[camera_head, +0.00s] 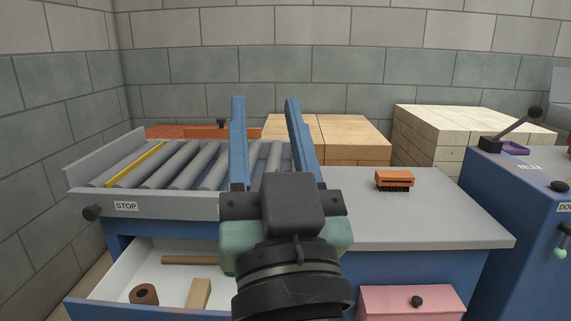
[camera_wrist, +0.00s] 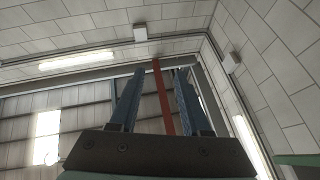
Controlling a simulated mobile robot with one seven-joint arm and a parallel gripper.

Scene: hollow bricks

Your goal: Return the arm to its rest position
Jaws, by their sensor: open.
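My gripper (camera_head: 266,135) stands in the middle of the head view with its two blue fingers pointing up and spread apart. Nothing shows between the fingers. In the wrist view, the gripper (camera_wrist: 156,98) is also open and empty, with the ceiling, wall and lights behind it. My arm rises in front of the workbench and hides part of the bench and roller conveyor.
A roller conveyor (camera_head: 150,200) marked STOP is at left, above an open drawer (camera_head: 125,266) holding a few items. An orange brush (camera_head: 394,180) lies on the grey worktop (camera_head: 450,225). Brick stacks (camera_head: 355,135) stand behind. A blue machine (camera_head: 510,220) with a lever is at right.

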